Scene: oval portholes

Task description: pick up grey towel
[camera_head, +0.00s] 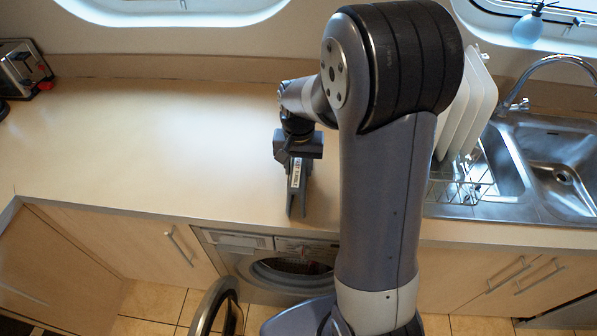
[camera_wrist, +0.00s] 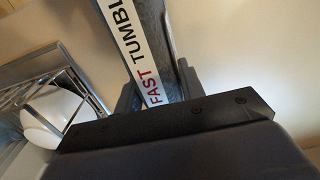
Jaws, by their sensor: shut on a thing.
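The grey towel (camera_head: 297,180) shows as a narrow grey shape hanging below my gripper, over the front part of the counter. A white label on it carries red and black print. In the wrist view the towel (camera_wrist: 138,48) passes between the two dark fingers, and the label reads "FAST TUMBL". My gripper (camera_wrist: 157,88) is shut on it; in the head view my gripper (camera_head: 297,160) points down. I cannot tell whether the towel's lower end touches the counter.
The counter (camera_head: 160,140) is clear to the left, with a toaster (camera_head: 22,68) at the far left. A dish rack with white plates (camera_head: 470,100) and a steel sink (camera_head: 555,150) are right. Below, a washing machine (camera_head: 260,243) has its round door (camera_head: 213,308) open.

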